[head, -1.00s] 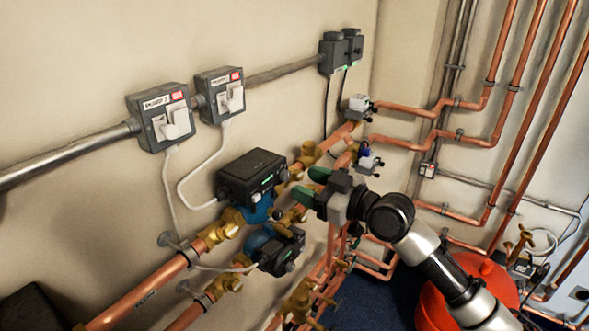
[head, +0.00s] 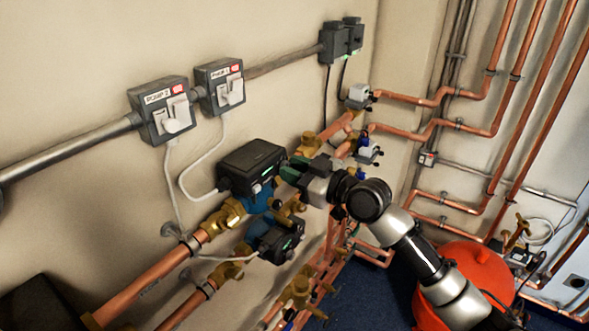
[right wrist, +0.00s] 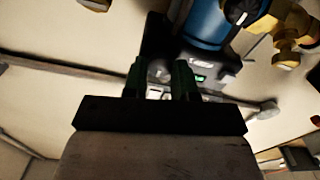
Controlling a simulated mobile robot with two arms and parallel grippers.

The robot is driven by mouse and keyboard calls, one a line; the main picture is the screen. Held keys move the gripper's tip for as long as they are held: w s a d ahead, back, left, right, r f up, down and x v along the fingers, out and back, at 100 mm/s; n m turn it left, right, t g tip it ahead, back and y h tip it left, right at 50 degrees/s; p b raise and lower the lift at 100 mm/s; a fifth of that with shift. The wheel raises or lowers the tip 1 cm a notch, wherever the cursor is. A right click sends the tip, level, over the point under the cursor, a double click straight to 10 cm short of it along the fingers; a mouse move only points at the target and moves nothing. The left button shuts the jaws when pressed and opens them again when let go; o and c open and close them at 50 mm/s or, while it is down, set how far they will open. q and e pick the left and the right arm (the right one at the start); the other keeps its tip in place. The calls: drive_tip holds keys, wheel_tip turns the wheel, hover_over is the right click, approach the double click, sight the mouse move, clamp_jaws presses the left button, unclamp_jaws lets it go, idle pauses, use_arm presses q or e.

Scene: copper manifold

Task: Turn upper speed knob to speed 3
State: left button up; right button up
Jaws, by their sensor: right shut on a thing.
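The upper pump (head: 250,160) has a black control box on a blue body, beside the wall. It also shows in the right wrist view as a dark box (right wrist: 158,38) with a blue body (right wrist: 208,20). My right gripper (head: 284,170) is at the right end of the pump's front face. In the right wrist view its green fingers (right wrist: 160,72) are shut on the upper speed knob (right wrist: 158,71), a small grey piece beside the lit green display (right wrist: 200,78). The fingers mostly hide the knob in the head view. Its setting is not readable. My left gripper is not in view.
A lower pump (head: 275,240) sits just below, among copper pipes (head: 150,278) and brass valves. Two switch boxes (head: 162,110) are on the wall with white cables. A red vessel (head: 462,265) stands at lower right, behind my right arm.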

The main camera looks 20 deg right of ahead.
drive_tip(key=shift+d+m+p, duration=0.1)
drive_tip(key=shift+m+p, duration=1.2)
drive_tip(key=shift+m, duration=3.2)
drive_tip(key=o, duration=0.9)
drive_tip(key=shift+o, duration=0.2)
drive_tip(key=shift+f, duration=0.1)
